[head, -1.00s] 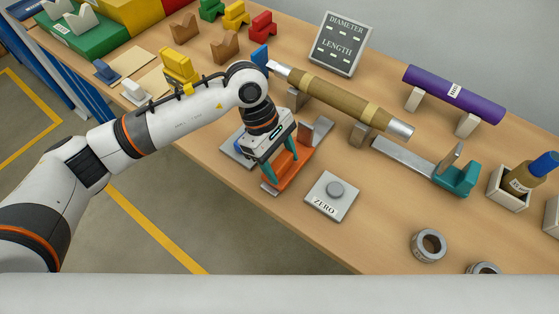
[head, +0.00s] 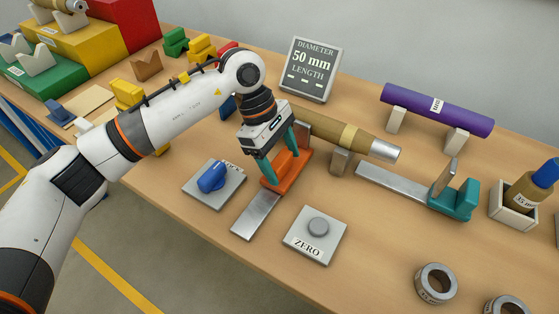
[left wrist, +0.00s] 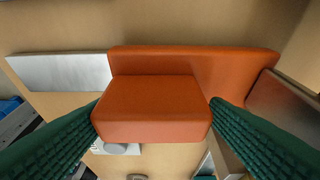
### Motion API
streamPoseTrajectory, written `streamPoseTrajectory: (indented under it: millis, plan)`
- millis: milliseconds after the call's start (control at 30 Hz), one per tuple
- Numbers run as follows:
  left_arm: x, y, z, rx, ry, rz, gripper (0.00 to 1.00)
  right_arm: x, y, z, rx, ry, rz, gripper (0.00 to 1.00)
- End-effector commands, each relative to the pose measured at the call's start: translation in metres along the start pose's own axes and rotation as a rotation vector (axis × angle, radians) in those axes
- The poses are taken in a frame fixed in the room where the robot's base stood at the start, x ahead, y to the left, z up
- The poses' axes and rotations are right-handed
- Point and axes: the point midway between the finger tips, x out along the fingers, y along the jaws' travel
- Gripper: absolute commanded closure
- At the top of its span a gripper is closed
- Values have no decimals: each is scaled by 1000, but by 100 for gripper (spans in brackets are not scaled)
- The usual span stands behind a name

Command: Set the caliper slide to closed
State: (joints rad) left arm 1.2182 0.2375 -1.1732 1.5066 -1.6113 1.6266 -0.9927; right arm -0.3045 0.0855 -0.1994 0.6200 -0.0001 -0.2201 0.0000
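The orange caliper slide (head: 272,183) sits on a flat grey metal rail (head: 255,216), at the rail's far end by the brown winding roll (head: 335,132). My left gripper (head: 278,168) comes down over it, its green fingers on either side of the slide's raised block. In the left wrist view the orange block (left wrist: 152,108) lies between the fingertips, which look pressed against its sides. A grey plate (left wrist: 285,108) stands beside the slide there. The display (head: 310,68) reads 50 mm under DIAMETER; LENGTH shows dashes. My right gripper is out of view.
A ZERO button (head: 318,228) and a blue knob on a plate (head: 212,178) flank the rail. A teal slide (head: 455,200) on another rail, a purple roll (head: 436,108) and grey rings (head: 436,283) are to the right. The front table edge is close.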

Motion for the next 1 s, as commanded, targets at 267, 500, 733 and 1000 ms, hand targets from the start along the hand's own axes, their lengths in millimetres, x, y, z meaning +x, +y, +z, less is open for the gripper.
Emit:
streamPoseTrajectory:
  millis: [267, 500, 733, 1000]
  plan:
    - [1, 1, 0, 1, 0, 6, 19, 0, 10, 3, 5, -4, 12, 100]
    - [-14, 1, 1, 1, -2, 4, 19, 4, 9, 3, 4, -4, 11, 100]
    - [-62, -1, 1, 0, -3, 1, 19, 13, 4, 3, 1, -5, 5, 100]
    - [-108, -1, 0, 0, -1, 4, 19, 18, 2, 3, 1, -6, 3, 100]
